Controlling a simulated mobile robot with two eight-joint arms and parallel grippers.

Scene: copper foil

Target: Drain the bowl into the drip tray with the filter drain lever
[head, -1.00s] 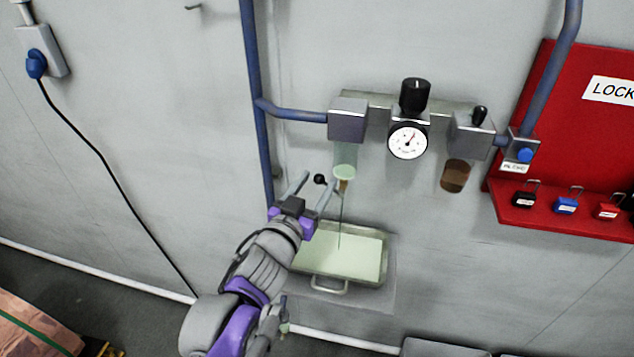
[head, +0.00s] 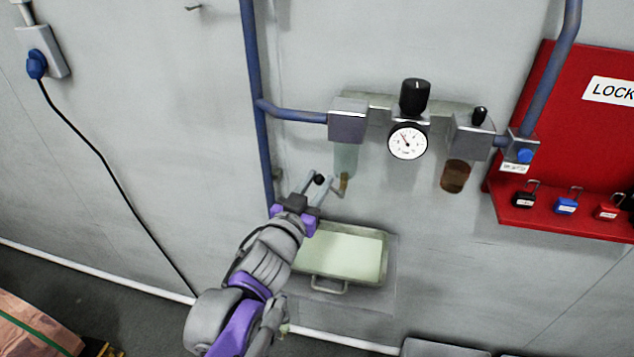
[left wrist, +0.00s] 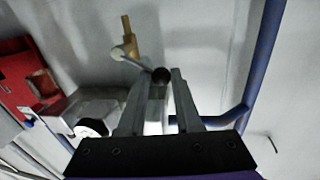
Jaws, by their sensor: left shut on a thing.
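The filter bowl (head: 345,160) hangs clear under the left grey block of the wall unit, with no green liquid visible in it. A brass drain fitting (head: 344,182) is at its bottom, also in the left wrist view (left wrist: 127,28). The drain lever (head: 337,191) runs from the fitting to a black knob (head: 319,180). My left gripper (head: 318,181) is shut on this knob; the left wrist view shows the knob (left wrist: 161,76) between the fingertips. The drip tray (head: 345,287) below holds pale green liquid. No stream falls into it. My right gripper is not in view.
A pressure gauge (head: 407,142) with a black regulator knob (head: 415,96) sits right of the bowl. A brown bowl (head: 455,177) hangs further right. A red lockout board (head: 560,130) with padlocks is at far right. A blue pipe (head: 256,140) runs beside my left gripper.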

